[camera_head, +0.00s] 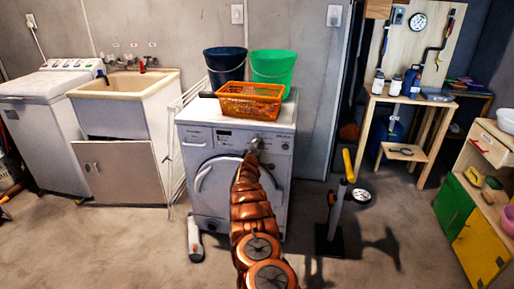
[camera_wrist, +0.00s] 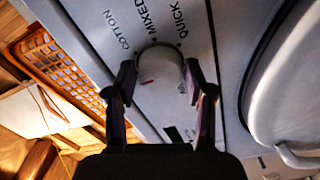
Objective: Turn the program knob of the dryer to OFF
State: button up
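The white dryer (camera_head: 202,140) stands in the middle of the head view, its round door on the front below the panel. In the wrist view its round pale program knob (camera_wrist: 161,70) has a small red mark and sits beside the printed words COTTON, MIXED and QUICK. I see no readable OFF label. My gripper (camera_wrist: 160,75) is open, with one dark finger on each side of the knob. A gap shows at the left finger; whether the right finger touches is unclear. In the head view my copper arm ends at the panel (camera_head: 253,155) and partly hides the knob and door.
An orange basket (camera_head: 250,100), a dark bucket (camera_head: 225,62) and a green bucket (camera_head: 274,68) stand on the dryer. A white bottle (camera_head: 195,240) is on the floor at its left. A yellow-handled pump (camera_head: 332,215) stands at its right. Floor in front is mostly clear.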

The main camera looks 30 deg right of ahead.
jog(key=shift+o, duration=1.4)
jog(key=shift+s, duration=0.1)
jog(key=v, duration=1.1)
jog(key=shift+s+a, duration=0.3)
